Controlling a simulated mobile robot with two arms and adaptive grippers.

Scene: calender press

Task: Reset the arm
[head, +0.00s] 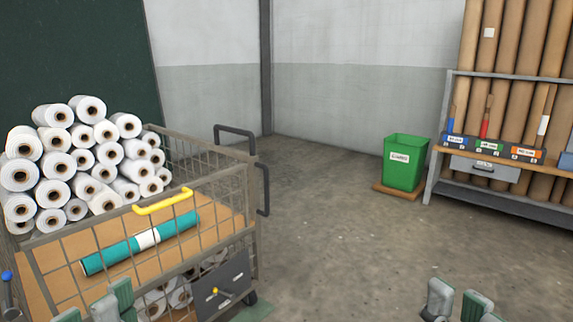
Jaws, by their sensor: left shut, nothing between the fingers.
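My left gripper (112,299) shows at the bottom left edge, in front of the wire cart (205,187). Its grey-green fingers are shut with nothing between them. My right gripper (457,302) shows only in part at the bottom right edge, over bare floor.
The cart carries stacked white rolls (85,158) and a teal roll with a white band (110,256). A green bin (404,163) stands by a shelf rack (515,207) with tall brown rolls. The middle floor is clear.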

